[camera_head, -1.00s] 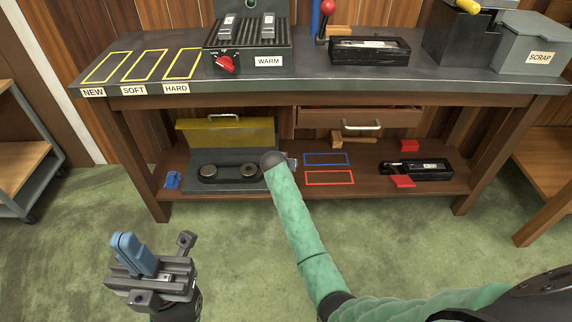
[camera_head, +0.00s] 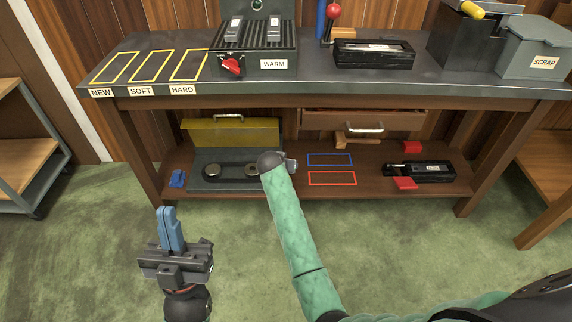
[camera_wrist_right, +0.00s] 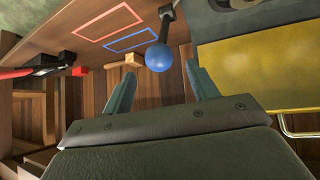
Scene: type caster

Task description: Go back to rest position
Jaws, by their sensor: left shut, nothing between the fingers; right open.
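My left gripper (camera_head: 170,230) hangs over the green floor in front of the bench, at lower left in the head view. Its blue fingers are shut together, pointing up, with nothing between them. My right arm reaches from lower right toward the lower shelf. My right gripper (camera_head: 291,165) is mostly hidden behind its wrist, near the toolbox. In the right wrist view, the right gripper (camera_wrist_right: 160,74) is open, its fingers apart. A blue ball (camera_wrist_right: 158,57) on a dark stem appears between and beyond the fingertips; I cannot tell its distance.
The bench (camera_head: 440,92) carries a warmer (camera_head: 241,62), a black unit (camera_head: 374,54) and a scrap bin (camera_head: 533,48). The lower shelf (camera_head: 385,182) holds an open yellow-lidded toolbox (camera_head: 232,130), a black device (camera_head: 432,171) and red blocks. Open floor lies in front.

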